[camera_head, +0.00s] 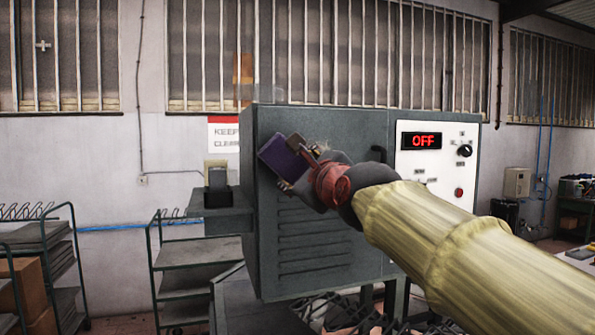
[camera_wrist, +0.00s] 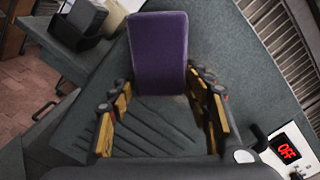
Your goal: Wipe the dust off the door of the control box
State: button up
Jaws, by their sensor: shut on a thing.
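The control box (camera_head: 318,250) is a dark grey-green cabinet in the middle of the head view, its louvred door facing me. In the wrist view the door (camera_wrist: 150,125) fills the middle, with slanting louvres below the fingers. My gripper (camera_head: 302,160) is at the upper left part of the door, shut on a purple block (camera_head: 281,158). The block also shows in the wrist view (camera_wrist: 159,48), between the fingertips and in front of the door. I cannot tell whether it touches the door. My gripper and arm hide part of the door, and I cannot make out dust clearly.
A white panel (camera_head: 436,163) with a red OFF display, a black knob and a red button is right of the door. A small shelf (camera_head: 225,222) with a dark holder (camera_head: 217,190) juts out at left. Green metal racks (camera_head: 198,253) stand lower left.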

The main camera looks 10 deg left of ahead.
jog(key=shift+p+x, duration=0.4)
jog(key=shift+x, duration=0.45)
jog(key=shift+w+d+f+b, duration=0.15)
jog(key=shift+d+b, duration=0.2)
jog(key=shift+b, duration=0.45)
jog(key=d+b, duration=0.1)
jog(key=w+b, duration=0.1)
jog(key=shift+d+b, duration=0.4)
jog(key=shift+w+d+b, duration=0.3)
jog(key=shift+d+b, duration=0.15)
jog(key=shift+d, duration=0.1)
jog(key=w+d+b, duration=0.2)
jog(key=w+d, duration=0.2)
jog(key=d, duration=0.2)
